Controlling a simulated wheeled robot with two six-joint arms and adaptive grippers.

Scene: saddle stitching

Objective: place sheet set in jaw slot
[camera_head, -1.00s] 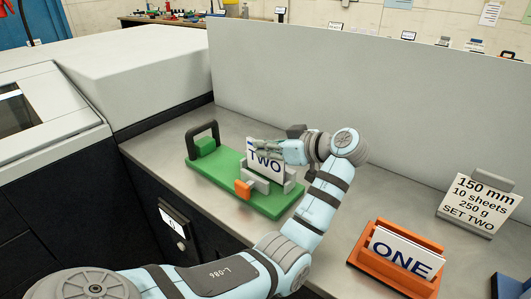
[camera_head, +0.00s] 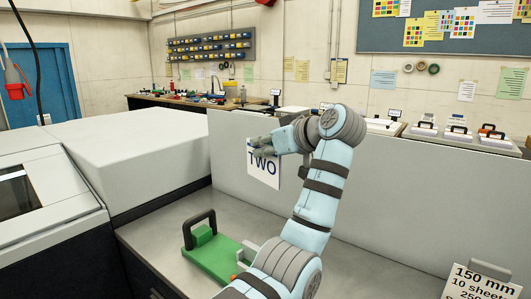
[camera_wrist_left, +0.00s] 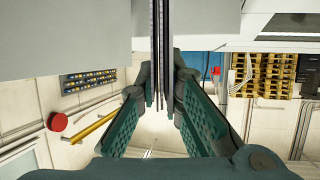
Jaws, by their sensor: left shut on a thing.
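The sheet set (camera_head: 263,170) is a thin white stack marked TWO. It hangs upright in the air in front of the pale grey panel. My left gripper (camera_head: 264,147) is shut on its upper part. In the left wrist view the sheet set (camera_wrist_left: 162,50) shows edge-on as thin dark layers between the fingers. The green jaw fixture (camera_head: 212,258) with a black handle lies on the bench below. Part of its grey jaw (camera_head: 248,251) shows; my arm hides the rest, so the slot cannot be made out. My right gripper is not in view.
The grey panel (camera_head: 375,200) stands along the back of the bench. A large white machine (camera_head: 140,165) is at the left. A label card (camera_head: 478,284) reading 150 mm is at the bottom right. The air left of the sheet set is free.

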